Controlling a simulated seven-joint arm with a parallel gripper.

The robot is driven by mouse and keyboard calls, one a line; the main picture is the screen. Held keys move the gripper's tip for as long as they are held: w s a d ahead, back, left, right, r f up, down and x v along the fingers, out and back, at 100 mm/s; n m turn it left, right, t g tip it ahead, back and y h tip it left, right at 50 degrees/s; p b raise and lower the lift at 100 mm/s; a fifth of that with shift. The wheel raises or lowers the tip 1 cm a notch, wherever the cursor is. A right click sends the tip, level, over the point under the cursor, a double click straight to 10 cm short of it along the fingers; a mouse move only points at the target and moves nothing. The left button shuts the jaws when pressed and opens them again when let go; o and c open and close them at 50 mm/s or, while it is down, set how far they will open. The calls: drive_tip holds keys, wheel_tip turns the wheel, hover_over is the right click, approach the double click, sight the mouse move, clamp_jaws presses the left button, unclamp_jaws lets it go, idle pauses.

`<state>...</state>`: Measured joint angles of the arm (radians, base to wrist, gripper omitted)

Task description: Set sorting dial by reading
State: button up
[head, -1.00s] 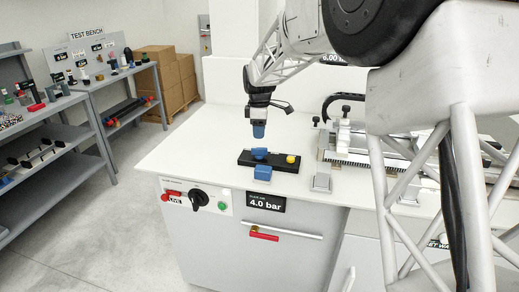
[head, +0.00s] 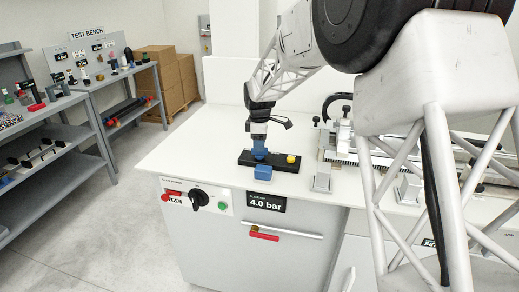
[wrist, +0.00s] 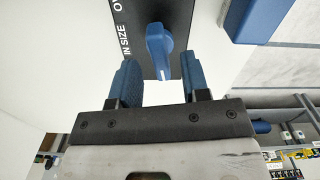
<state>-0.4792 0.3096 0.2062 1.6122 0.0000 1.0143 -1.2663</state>
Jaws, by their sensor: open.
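In the wrist view my gripper (wrist: 160,76) is open, with one blue finger either side of the knob's line. The knob is just ahead of the fingertips in the picture, with visible gaps; contact cannot be told.
A blue block (head: 264,174) stands at the plate's front edge. A yellow button (head: 291,158) sits on the plate's right. A test rig (head: 345,150) stands to the right. The bench front has a "4.0 bar" display (head: 265,202) and a black switch (head: 199,198). Bench top at left is clear.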

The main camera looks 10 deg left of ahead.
drive_tip(key=shift+f, duration=1.25)
clamp_jaws()
